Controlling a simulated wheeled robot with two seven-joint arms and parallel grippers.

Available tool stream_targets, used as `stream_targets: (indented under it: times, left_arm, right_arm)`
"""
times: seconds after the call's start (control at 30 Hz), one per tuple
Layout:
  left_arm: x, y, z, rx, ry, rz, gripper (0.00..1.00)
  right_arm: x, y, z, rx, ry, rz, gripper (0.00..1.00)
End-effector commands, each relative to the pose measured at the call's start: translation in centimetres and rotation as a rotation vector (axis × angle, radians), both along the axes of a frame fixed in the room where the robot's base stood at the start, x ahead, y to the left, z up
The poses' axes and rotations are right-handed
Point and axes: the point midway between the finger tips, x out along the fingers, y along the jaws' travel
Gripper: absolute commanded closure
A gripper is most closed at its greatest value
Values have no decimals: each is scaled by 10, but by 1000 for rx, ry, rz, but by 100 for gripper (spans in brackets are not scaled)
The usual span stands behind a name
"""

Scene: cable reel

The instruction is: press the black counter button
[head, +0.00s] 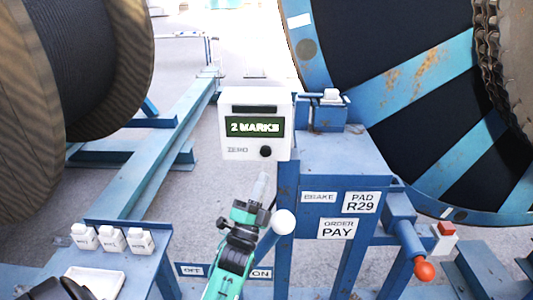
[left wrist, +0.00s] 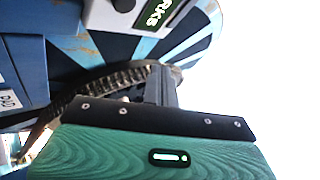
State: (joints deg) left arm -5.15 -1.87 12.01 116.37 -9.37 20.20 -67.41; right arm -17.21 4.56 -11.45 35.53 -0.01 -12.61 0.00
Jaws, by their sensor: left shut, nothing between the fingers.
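The white counter box (head: 235,110) shows "2 MARKS" on its display (head: 254,127). The round black button (head: 265,151) is low on its front, right of a "ZERO" label. My left gripper (head: 263,178) is shut and empty, its tip a little below the button in the head view; I cannot tell the gap in depth. In the left wrist view the button (left wrist: 124,4) is at the top edge on the white counter face (left wrist: 106,16), and my shut fingers (left wrist: 161,85) point up to its right. My right gripper is not in view.
A white lever knob (head: 283,222) is close right of my left gripper, above an "ON" label. The blue stand (head: 340,158) is at right, with an orange ball handle (head: 424,271) and a red button (head: 446,229). Several white bottles (head: 111,239) stand at lower left.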

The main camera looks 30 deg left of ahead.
Motion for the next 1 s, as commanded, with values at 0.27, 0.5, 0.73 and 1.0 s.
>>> stream_targets:
  times: [0.27, 0.5, 0.73, 1.0]
  left_arm:
    - [29, 18, 0, 1, -1, 0, 100]
    - [56, 34, -2, 1, -1, 1, 100]
    - [70, 43, -1, 0, 1, 0, 100]
    - [72, 45, 0, 0, 1, 0, 100]
  right_arm:
    - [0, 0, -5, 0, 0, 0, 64]
    - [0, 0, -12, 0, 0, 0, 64]
    - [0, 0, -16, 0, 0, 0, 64]
    - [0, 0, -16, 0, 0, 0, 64]
